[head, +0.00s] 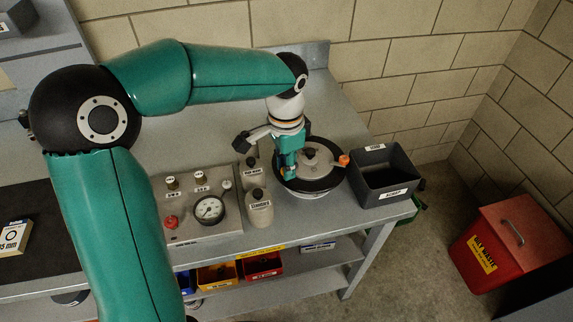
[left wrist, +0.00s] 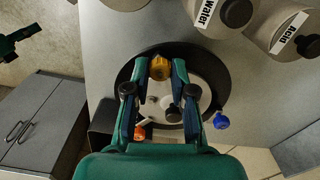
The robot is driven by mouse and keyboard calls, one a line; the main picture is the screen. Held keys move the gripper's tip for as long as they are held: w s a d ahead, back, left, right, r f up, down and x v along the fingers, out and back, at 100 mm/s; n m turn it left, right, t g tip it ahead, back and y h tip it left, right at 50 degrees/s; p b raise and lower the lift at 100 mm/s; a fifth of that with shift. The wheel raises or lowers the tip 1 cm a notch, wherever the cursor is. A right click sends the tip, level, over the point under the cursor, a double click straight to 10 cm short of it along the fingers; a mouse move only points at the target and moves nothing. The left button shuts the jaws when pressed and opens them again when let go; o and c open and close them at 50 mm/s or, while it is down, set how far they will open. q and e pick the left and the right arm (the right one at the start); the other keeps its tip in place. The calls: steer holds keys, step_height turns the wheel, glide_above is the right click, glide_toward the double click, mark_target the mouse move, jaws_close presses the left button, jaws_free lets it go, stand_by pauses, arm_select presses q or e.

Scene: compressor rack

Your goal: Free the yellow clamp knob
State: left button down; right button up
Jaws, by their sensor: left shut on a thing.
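The yellow clamp knob (left wrist: 160,67) sits at the rim of a round grey lid (head: 318,160) on a black-ringed pot (head: 312,188). My left gripper (head: 289,172) points down at the pot's left side. In the left wrist view the fingers of my left gripper (left wrist: 157,75) are shut on the yellow knob, one on each side. In the head view the gripper hides the yellow knob. An orange knob (head: 343,160) is at the right of the lid. A blue knob (left wrist: 221,121) shows in the left wrist view.
A dark open bin (head: 385,178) stands close right of the pot. Labelled bottles (head: 259,209) and a gauge panel (head: 197,210) stand to the left. A red waste bin (head: 510,240) is on the floor. A green and black item (head: 420,206) shows beyond the bench edge.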

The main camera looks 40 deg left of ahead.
arm_select(q)
steer(key=n, duration=0.5)
steer(key=shift+n+b, duration=0.3)
steer(key=shift+n, duration=2.2)
steer(key=c, duration=1)
jaws_free()
steer(key=shift+o, duration=0.2)
steer(key=shift+r, duration=0.1)
step_height(320, 180, up, 12)
